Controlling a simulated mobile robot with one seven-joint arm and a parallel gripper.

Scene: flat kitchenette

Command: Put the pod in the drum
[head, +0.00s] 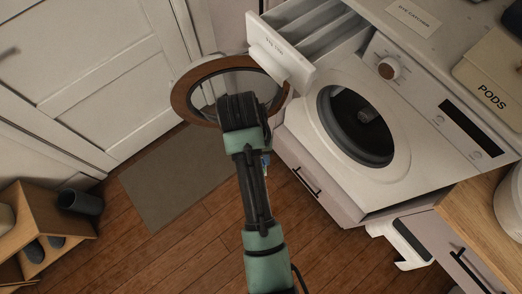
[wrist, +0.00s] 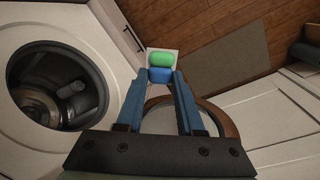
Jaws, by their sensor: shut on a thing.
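The pod (wrist: 161,67) is green, blue and white, and my gripper (wrist: 160,84) is shut on it between its blue fingers in the wrist view. In the head view the pod and fingers are largely hidden behind my arm. The drum (head: 357,122) is a dark round opening in the front of the white washing machine, with a grey cylindrical thing inside. The drum also shows at the left of the wrist view (wrist: 50,85). My gripper is outside the drum, beside the open round door (head: 184,103).
The detergent drawer (head: 280,55) is pulled out above the door. A box labelled PODS (head: 490,85) stands on the counter. A grey mat (head: 180,180) lies on the wood floor, near a wooden rack (head: 40,225) and a dark cup (head: 80,202). The floor between is clear.

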